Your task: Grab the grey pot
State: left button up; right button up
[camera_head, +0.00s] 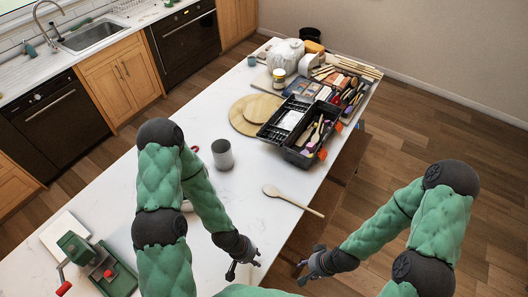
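The grey pot (222,155) is a short cylinder with a darker top, standing upright on the white table (180,110) just right of my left forearm. My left gripper (245,269) is low in the picture near the table's front edge, well below and apart from the pot. Its fingers look spread, with nothing between them. My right gripper (302,273) is further right, past the table's edge, over the floor side. Its fingers also look spread and empty.
A wooden spoon (293,201) lies right of the pot. A green hand-cranked device (95,265) stands at the lower left. A pale object (187,206) is partly hidden by my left arm.

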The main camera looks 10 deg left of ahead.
aim_at(223, 155)
jog(key=k+l, duration=0.3)
jog(key=k, duration=0.15)
jog(key=k+l, duration=0.25)
jog(key=k, duration=0.2)
